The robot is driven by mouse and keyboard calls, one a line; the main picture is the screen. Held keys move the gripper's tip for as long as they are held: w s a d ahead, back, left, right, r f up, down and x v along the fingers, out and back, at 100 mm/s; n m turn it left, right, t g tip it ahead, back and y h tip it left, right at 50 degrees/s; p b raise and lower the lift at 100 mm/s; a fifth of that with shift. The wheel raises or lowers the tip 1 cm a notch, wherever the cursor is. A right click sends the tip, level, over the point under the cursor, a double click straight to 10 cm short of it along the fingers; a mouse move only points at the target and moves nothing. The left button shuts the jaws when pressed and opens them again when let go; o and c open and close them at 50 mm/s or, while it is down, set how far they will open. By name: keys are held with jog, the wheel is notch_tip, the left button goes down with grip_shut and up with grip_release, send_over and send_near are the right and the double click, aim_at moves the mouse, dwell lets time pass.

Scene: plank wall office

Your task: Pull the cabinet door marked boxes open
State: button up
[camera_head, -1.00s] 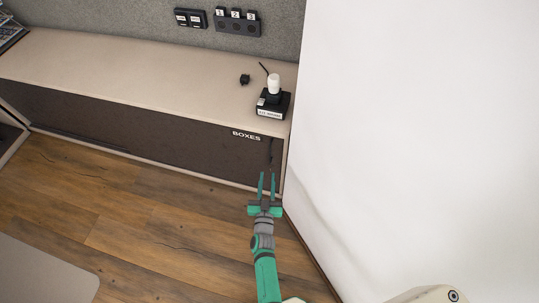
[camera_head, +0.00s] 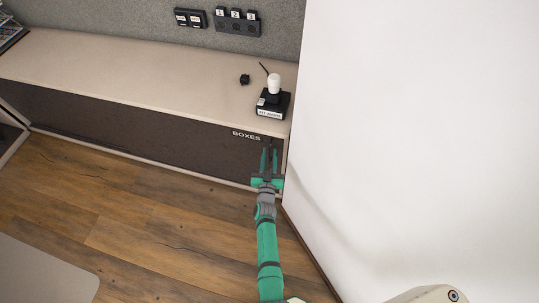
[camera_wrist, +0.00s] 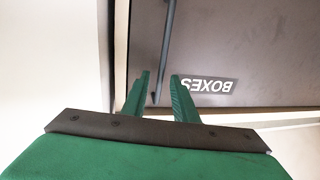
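The dark cabinet door marked BOXES (camera_head: 205,143) is shut, in the low cabinet front. Its white BOXES label (camera_head: 246,135) sits near the top right corner. The label shows upside down in the wrist view (camera_wrist: 208,85). A thin upright bar handle (camera_wrist: 167,45) is beside the label; in the head view my fingers largely cover it. My gripper (camera_head: 269,151) is at the handle, close to the right end of the door. In the wrist view my gripper (camera_wrist: 160,84) is open, with the bar between its two green fingers and a gap on both sides.
A white wall (camera_head: 420,130) stands close on the right of my arm. On the cabinet top (camera_head: 150,70) are a black device with a white knob (camera_head: 274,88) and a small black item (camera_head: 244,79). The wooden floor (camera_head: 150,230) in front is clear.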

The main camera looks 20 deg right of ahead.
grip_shut()
jog(key=shift+w, duration=0.1)
dwell(1.4)
